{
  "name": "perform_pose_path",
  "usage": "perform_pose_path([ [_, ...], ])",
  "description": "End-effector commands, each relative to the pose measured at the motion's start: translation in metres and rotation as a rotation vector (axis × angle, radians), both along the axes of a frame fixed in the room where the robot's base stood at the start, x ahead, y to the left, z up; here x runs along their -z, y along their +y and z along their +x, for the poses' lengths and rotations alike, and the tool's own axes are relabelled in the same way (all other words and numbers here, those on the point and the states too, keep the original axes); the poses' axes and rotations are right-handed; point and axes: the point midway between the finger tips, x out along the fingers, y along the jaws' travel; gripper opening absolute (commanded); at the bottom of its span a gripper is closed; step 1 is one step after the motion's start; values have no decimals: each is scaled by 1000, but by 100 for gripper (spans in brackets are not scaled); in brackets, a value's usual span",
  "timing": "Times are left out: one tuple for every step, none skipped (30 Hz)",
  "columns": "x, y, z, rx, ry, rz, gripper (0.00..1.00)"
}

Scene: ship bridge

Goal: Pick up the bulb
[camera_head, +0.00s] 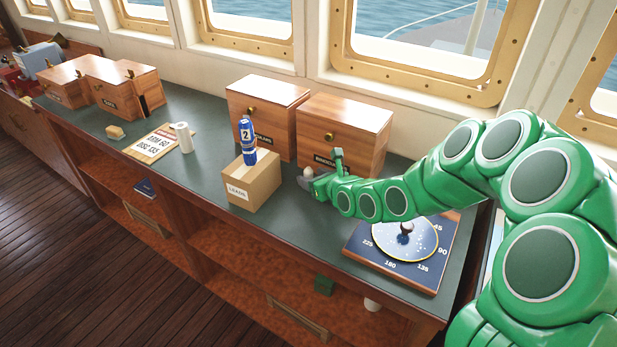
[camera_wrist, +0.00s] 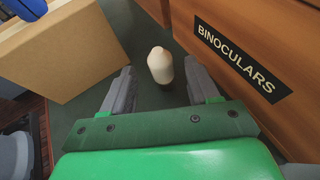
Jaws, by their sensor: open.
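The bulb (camera_wrist: 160,66) is a small white rounded thing with a darker base. In the head view the bulb (camera_head: 308,172) is a small pale spot at the tip of my arm, between the cardboard box and the binoculars box. My gripper (camera_wrist: 158,88) is open, with one grey finger on each side and a gap to the bulb. In the head view my gripper (camera_head: 311,182) is small and partly hidden by my green arm.
A cardboard box (camera_wrist: 62,52) stands close on the left, with a blue bottle-like thing (camera_head: 248,140) on it. A wooden box marked BINOCULARS (camera_wrist: 240,42) stands close on the right. A round dial board (camera_head: 428,273) lies under my arm.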

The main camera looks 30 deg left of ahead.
Motion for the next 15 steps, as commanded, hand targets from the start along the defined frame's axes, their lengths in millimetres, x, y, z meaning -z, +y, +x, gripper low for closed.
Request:
perform_pose_path([
  [1,2,1,-1,0,0,60],
  [1,3,1,-1,0,0,60],
  [2,6,2,-2,1,0,60],
  [3,8,2,-3,0,0,60],
  [4,10,4,-3,0,0,60],
  [6,13,5,-3,1,-1,60],
  [7,16,7,-3,1,-1,60],
  [8,19,9,-4,0,-1,60],
  [10,23,12,-3,-1,-1,60],
  [11,25,14,-2,-1,-2,60],
  [12,27,15,-1,0,-1,60],
  [14,31,16,-2,1,-2,60],
  [15,33,17,-2,2,-1,60],
  [16,35,18,-2,2,-2,60],
  [18,38,19,-3,2,-2,60],
])
